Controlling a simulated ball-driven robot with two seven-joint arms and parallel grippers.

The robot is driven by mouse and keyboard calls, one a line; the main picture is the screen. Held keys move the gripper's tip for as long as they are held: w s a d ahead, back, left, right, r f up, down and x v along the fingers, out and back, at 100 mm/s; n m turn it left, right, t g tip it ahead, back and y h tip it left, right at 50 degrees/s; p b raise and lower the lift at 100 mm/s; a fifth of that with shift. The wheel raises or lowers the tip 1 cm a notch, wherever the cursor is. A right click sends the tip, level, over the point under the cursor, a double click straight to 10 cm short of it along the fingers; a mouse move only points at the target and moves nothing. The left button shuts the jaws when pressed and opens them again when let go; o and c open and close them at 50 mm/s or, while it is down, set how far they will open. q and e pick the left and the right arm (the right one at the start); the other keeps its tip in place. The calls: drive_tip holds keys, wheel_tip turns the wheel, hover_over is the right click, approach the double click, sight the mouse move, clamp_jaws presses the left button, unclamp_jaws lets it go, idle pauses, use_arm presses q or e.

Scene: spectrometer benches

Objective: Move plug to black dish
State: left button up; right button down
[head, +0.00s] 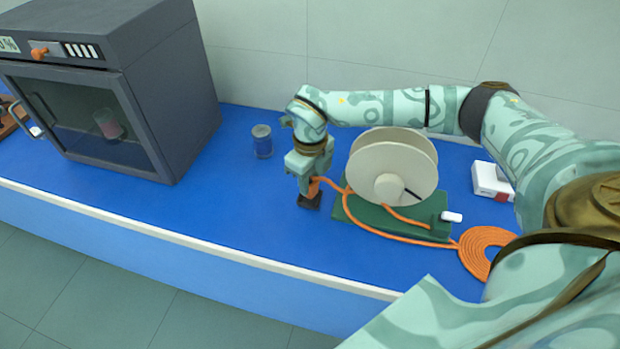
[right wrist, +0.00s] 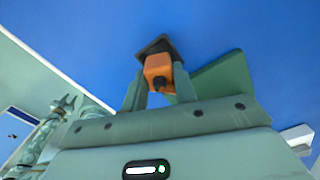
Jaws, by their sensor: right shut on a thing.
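The orange plug (right wrist: 157,68) is between the two fingers of my right gripper (right wrist: 160,92), which is shut on it. The small square black dish (head: 310,200) lies on the blue bench right below the plug and also shows behind it in the right wrist view (right wrist: 153,46). In the head view my right gripper (head: 312,182) points down over the dish and hides most of the plug. I cannot tell whether the plug touches the dish. My left gripper appears only small at the left of the right wrist view (right wrist: 65,104), and its jaws are unclear.
An orange cord (head: 385,228) runs from the plug past a cream reel (head: 392,170) on a green base (head: 350,217) to a flat coil (head: 487,250). A glass jar (head: 262,141) and a grey oven (head: 130,80) stand left. A white box (head: 490,180) lies right.

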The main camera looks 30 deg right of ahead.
sight(311, 181)
idle(0.3)
drive_tip(key=shift+f, duration=0.85)
idle(0.4)
drive_tip(key=c, duration=1.4)
unclamp_jaws()
drive_tip(key=shift+r, duration=0.1)
wheel_tip(311, 181, up, 11)
drive_tip(key=p, duration=0.9)
drive_tip(key=shift+s, duration=0.1)
